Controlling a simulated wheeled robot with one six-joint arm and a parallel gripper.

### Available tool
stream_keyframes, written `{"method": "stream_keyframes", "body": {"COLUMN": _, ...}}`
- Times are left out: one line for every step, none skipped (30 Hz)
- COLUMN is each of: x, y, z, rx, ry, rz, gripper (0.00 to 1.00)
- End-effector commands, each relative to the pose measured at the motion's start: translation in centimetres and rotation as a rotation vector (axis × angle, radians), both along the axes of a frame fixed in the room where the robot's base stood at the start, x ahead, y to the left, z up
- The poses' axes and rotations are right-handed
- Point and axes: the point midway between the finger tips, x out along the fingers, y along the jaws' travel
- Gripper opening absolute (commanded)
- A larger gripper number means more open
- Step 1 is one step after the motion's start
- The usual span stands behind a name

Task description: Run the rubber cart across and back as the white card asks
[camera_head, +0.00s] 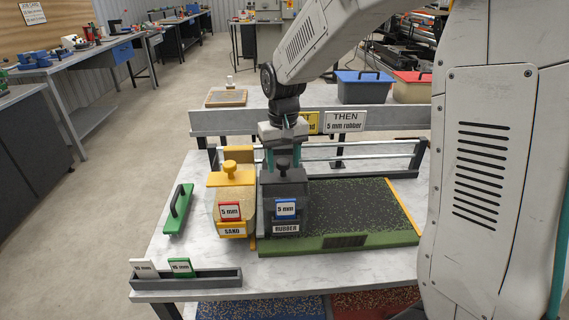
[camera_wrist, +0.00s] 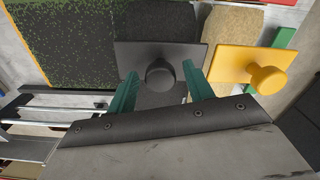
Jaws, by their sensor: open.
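The black rubber cart (camera_head: 285,218), with a RUBBER label and a blue 5 mm tag (camera_head: 286,207), stands at the left end of the turf bed (camera_head: 345,200). The turf is dark with green specks. My gripper (camera_head: 283,158) is above this cart, its teal fingers open on either side of the black knob (camera_wrist: 160,76), with gaps visible. The yellow sand cart (camera_head: 232,180), with a red 5 mm tag (camera_head: 230,211), stands just left of it. The white card (camera_head: 346,121) on the rail reads "THEN 5 mm rubber". A yellow card (camera_head: 308,122) beside it is partly hidden by my arm.
A green handled float (camera_head: 178,209) lies left of the carts. A dark rack (camera_head: 187,281) at the front left holds a white tag and a green tag. A metal rail (camera_head: 360,150) runs behind the bed. Blue (camera_head: 364,87) and red bins stand farther back.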

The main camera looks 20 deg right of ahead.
Motion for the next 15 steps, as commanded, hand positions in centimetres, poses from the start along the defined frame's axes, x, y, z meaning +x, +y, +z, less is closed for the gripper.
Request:
{"method": "stream_keyframes", "body": {"x": -0.01, "y": -0.01, "z": -0.55, "rx": 0.000, "ry": 0.001, "rz": 0.000, "gripper": 0.52}}
{"method": "stream_keyframes", "body": {"x": -0.01, "y": -0.01, "z": -0.77, "rx": 0.000, "ry": 0.001, "rz": 0.000, "gripper": 0.52}}
{"method": "stream_keyframes", "body": {"x": -0.02, "y": -0.01, "z": -0.99, "rx": 0.000, "ry": 0.001, "rz": 0.000, "gripper": 0.52}}
{"method": "stream_keyframes", "body": {"x": -0.03, "y": -0.02, "z": -1.11, "rx": 0.000, "ry": 0.001, "rz": 0.000, "gripper": 0.52}}
{"method": "stream_keyframes", "body": {"x": -0.03, "y": -0.02, "z": -1.20, "rx": 0.000, "ry": 0.001, "rz": 0.000, "gripper": 0.52}}
{"method": "stream_keyframes", "body": {"x": -0.02, "y": -0.02, "z": -1.27, "rx": 0.000, "ry": 0.000, "rz": 0.000, "gripper": 0.52}}
{"method": "stream_keyframes", "body": {"x": -0.02, "y": -0.02, "z": -1.29, "rx": 0.000, "ry": 0.000, "rz": 0.000, "gripper": 0.52}}
{"method": "stream_keyframes", "body": {"x": -0.02, "y": -0.02, "z": -1.30, "rx": 0.000, "ry": 0.000, "rz": 0.000, "gripper": 0.52}}
{"method": "stream_keyframes", "body": {"x": -0.01, "y": -0.02, "z": -1.29, "rx": 0.000, "ry": -0.001, "rz": 0.000, "gripper": 0.52}}
{"method": "stream_keyframes", "body": {"x": -0.01, "y": -0.02, "z": -1.29, "rx": 0.000, "ry": -0.001, "rz": 0.000, "gripper": 0.52}}
{"method": "stream_keyframes", "body": {"x": -0.01, "y": -0.02, "z": -1.28, "rx": 0.000, "ry": -0.001, "rz": 0.000, "gripper": 0.52}}
{"method": "stream_keyframes", "body": {"x": -0.01, "y": -0.02, "z": -1.28, "rx": 0.000, "ry": -0.001, "rz": 0.000, "gripper": 0.52}}
{"method": "stream_keyframes", "body": {"x": -0.01, "y": -0.02, "z": -1.28, "rx": 0.000, "ry": -0.001, "rz": 0.000, "gripper": 0.46}}
{"method": "stream_keyframes", "body": {"x": -0.01, "y": -0.02, "z": -1.27, "rx": 0.000, "ry": -0.001, "rz": 0.000, "gripper": 0.38}}
{"method": "stream_keyframes", "body": {"x": -0.01, "y": -0.02, "z": -1.27, "rx": 0.000, "ry": -0.001, "rz": 0.000, "gripper": 0.27}}
